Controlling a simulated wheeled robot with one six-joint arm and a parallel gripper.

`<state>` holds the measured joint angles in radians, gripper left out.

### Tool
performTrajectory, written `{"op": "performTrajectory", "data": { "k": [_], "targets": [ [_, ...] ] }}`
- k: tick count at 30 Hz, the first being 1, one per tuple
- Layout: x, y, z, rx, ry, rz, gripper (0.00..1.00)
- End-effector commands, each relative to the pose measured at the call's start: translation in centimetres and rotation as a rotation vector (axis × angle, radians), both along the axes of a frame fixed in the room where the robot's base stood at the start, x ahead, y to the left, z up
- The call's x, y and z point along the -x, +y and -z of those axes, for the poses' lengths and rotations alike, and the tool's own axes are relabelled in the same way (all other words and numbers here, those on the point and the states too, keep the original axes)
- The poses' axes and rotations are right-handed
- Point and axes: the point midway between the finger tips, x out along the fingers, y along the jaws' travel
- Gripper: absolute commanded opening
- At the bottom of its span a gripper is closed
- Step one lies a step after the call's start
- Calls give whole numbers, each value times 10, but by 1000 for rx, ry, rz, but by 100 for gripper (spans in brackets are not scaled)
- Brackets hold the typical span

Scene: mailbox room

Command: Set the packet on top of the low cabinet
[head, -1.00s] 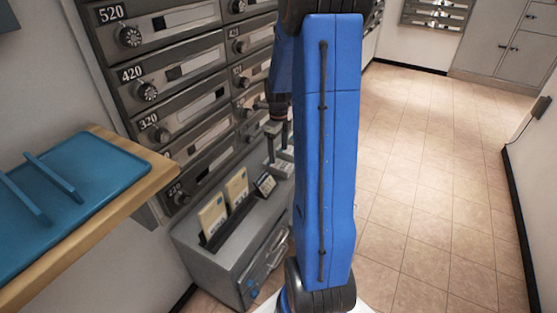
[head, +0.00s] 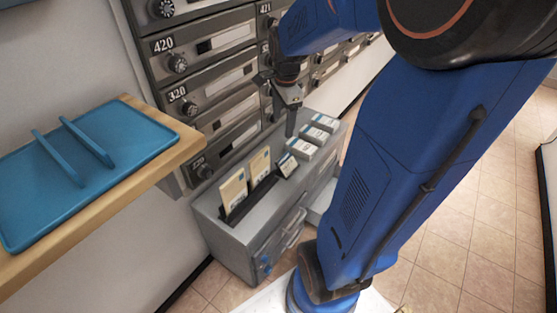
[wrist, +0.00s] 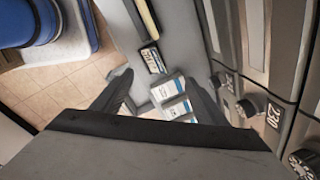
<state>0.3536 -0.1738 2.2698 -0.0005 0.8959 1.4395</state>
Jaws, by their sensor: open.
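The low cabinet (head: 222,232) is grey and stands below the mailboxes. Small white-and-blue packets (head: 300,149) lie in a row on its top; I cannot tell which one the task means. They also show in the wrist view (wrist: 165,91). My gripper (head: 290,130) points down over the cabinet top, close to the row. In the wrist view its two fingers are spread wide (wrist: 160,84), with the packets showing between and beyond them. Nothing is visibly held. My gripper's body hides the nearer part of the cabinet top in the wrist view.
A black rack (head: 236,213) with two yellowish envelopes and a small dark-framed card (head: 288,165) stand on the cabinet. Numbered mailboxes (head: 215,75) rise close behind. A wooden shelf with a blue tray (head: 130,165) juts out at left. Tiled floor (head: 450,215) is open at right.

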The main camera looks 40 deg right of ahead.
Motion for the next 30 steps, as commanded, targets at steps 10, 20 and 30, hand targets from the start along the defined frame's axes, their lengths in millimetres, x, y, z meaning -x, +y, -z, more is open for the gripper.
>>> {"op": "performTrajectory", "data": {
  "k": [10, 20, 30],
  "targets": [
    [69, 79, -38, 145, -72, -715, 67],
    [142, 130, -48, 327, -128, -1370, 67],
    [180, 148, -44, 452, -149, -1724, 67]
  ]
}}
